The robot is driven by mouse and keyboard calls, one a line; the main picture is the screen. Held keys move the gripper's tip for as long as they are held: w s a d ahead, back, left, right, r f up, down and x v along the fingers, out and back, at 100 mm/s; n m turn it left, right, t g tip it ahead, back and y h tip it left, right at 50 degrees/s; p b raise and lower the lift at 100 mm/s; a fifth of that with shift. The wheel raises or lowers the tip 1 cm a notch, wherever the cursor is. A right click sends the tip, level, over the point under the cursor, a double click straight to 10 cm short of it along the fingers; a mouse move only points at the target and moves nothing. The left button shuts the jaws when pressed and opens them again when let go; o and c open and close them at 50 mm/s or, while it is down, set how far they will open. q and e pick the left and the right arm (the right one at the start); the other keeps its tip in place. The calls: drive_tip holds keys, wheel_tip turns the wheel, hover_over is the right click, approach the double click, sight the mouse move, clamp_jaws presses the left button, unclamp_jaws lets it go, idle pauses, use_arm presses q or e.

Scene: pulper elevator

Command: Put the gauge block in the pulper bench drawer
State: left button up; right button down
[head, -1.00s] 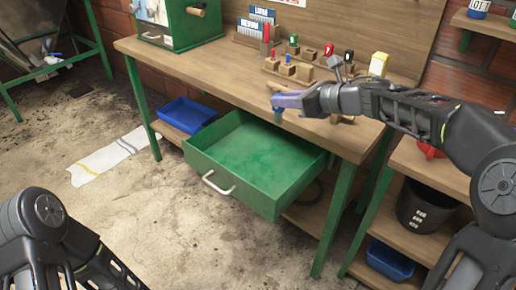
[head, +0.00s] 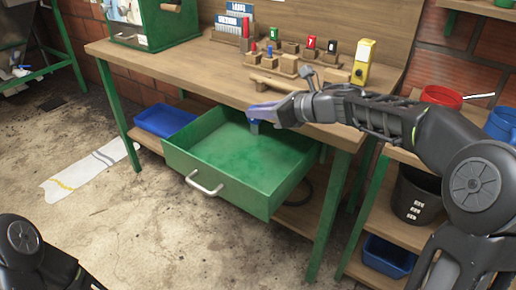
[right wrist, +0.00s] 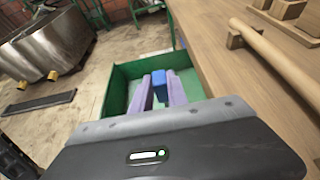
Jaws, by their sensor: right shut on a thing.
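The blue gauge block (right wrist: 159,83) is between the purple fingers of my right gripper (right wrist: 160,90) in the right wrist view. In the head view my right gripper (head: 256,112) is shut on it, and the small block (head: 254,126) shows below the fingertips, over the back part of the open drawer. The green pulper bench drawer (head: 205,168) is pulled out and looks empty inside; its floor also shows below the block in the right wrist view (right wrist: 120,85). Only part of my left arm shows at the lower left; its gripper is out of the picture.
The wooden bench top (head: 210,65) lies right above and behind the drawer, with its front edge close to my right gripper. It carries a wooden roller (head: 282,83), several small stands and a yellow device (head: 362,62). A blue bin (head: 163,120) sits on the lower shelf.

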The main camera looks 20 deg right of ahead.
sight(258, 127)
wheel_tip(258, 127, down, 5)
drive_tip(key=shift+r+b, duration=0.1)
drive_tip(key=shift+b, duration=0.75)
drive_tip(key=shift+f+b, duration=0.9)
drive_tip(key=shift+f, duration=1.7)
drive_tip(key=shift+f, duration=0.1)
drive_tip(key=c, duration=1.3)
unclamp_jaws()
drive_tip(key=shift+r, duration=0.2)
drive_tip(key=p+v, duration=0.1)
drive_tip(key=v, duration=1.1)
